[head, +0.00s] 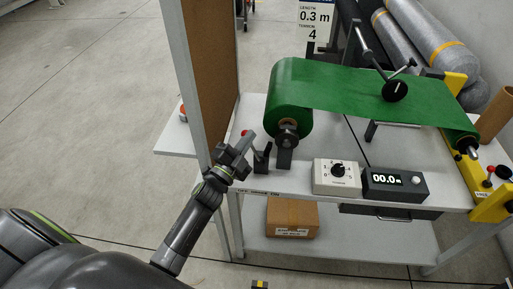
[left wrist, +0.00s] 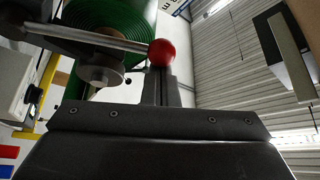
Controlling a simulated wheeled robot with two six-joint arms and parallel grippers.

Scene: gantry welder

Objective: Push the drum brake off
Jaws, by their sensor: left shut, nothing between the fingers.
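The drum brake shows as a metal lever (left wrist: 90,37) with a red ball knob (left wrist: 161,52) in the left wrist view. The lever runs from a round hub beside the green roll (head: 290,97) to the knob. In the head view the red knob (head: 243,132) is small and partly hidden by my gripper. My left gripper (head: 246,143) is shut and empty, right at the knob, at the left end of the bench. In the left wrist view its fingertips (left wrist: 160,85) overlap the knob's lower edge; I cannot tell whether they touch.
A white dial box (head: 337,177) and a black display box reading 00.0 (head: 395,185) stand at the bench's front edge. A brown panel (head: 208,60) on a white post rises left of the bench. A yellow-framed unit (head: 490,195) stands at the right.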

